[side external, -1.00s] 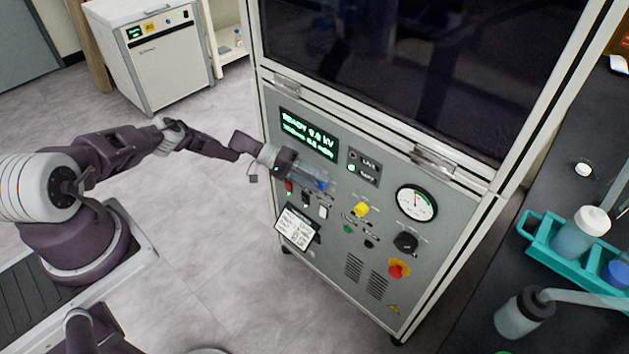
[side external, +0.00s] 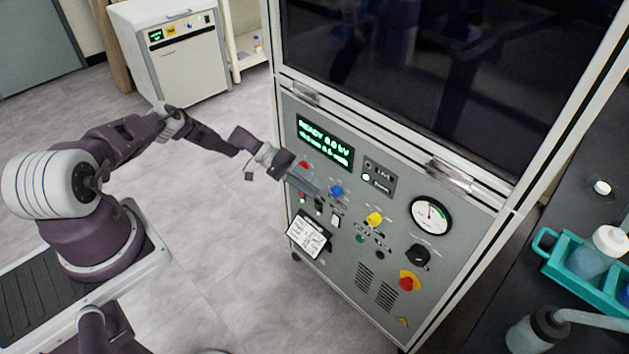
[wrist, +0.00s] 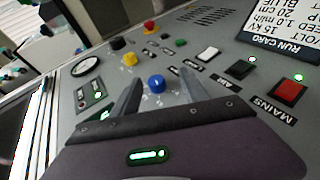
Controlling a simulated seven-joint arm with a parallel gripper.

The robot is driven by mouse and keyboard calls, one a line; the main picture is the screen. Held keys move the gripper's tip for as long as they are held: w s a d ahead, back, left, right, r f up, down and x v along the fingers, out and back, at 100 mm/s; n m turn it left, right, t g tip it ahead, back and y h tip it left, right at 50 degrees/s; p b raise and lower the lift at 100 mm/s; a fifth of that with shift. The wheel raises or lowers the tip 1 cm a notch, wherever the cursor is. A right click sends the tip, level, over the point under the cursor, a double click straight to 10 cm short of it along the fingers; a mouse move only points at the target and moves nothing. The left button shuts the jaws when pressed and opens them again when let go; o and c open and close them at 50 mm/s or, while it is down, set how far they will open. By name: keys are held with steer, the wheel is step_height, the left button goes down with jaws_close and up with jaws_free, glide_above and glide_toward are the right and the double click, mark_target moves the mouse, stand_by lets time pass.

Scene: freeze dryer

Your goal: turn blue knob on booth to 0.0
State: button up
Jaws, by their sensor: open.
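The blue knob (side external: 336,190) is on the sloping grey front panel of the booth (side external: 330,275), below the green-lit display (side external: 325,142). In the wrist view the blue knob (wrist: 156,83) shows between and beyond my two fingertips. My gripper (side external: 315,190) is open and empty, just left of the knob in the side view, apart from it. My gripper (wrist: 159,76) also shows its two spread fingers in the wrist view. The display's top line starts with READY and a kV value that looks like 0.0; the small text is hard to read. The knob's pointer mark is too small to tell.
A yellow knob (side external: 374,219), a black knob (side external: 417,255), a red emergency button (side external: 406,284) and a round gauge (side external: 430,215) are on the same panel. Rocker switches and a red mains switch (wrist: 287,91) lie close to my gripper. A run card (side external: 308,235) hangs below.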

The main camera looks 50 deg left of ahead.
steer(key=s+d+f+m+g+y, duration=0.55)
steer(key=s+d+f+m, duration=0.2)
steer(key=s+f, duration=0.35)
steer(key=s+a+f+m+y, duration=0.5)
steer(key=a+f+m+y, duration=0.15)
steer(key=m, duration=0.35)
steer(key=m+t, duration=1)
steer(key=m, duration=1.1)
glide_toward(333, 193)
steer(key=f, duration=0.1)
steer(key=x, duration=0.7)
steer(key=shift+w+r, duration=0.15)
steer(key=shift+w, duration=0.4)
jaws_close()
